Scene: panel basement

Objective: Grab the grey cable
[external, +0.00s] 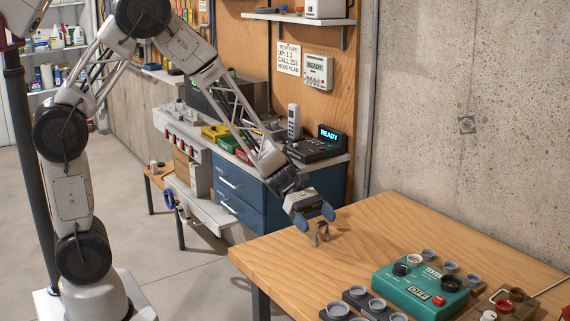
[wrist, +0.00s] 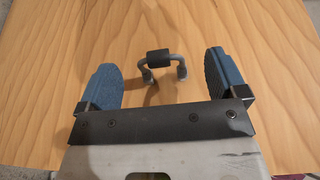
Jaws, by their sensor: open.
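The grey cable (wrist: 181,72) is a short, bent U-shaped piece with a dark block at its middle and thicker ends. It lies on the wooden table and shows between my fingers in the wrist view, a little beyond them. My gripper (wrist: 163,82) has two blue fingers spread wide, with nothing held between them. In the external view my gripper (external: 314,217) points down over the table's far left part. The grey cable (external: 321,236) shows just below the fingers there, partly close against them in the picture. I cannot tell whether they touch.
A blue drawer bench (external: 240,190) is behind the table. Table around the cable is clear.

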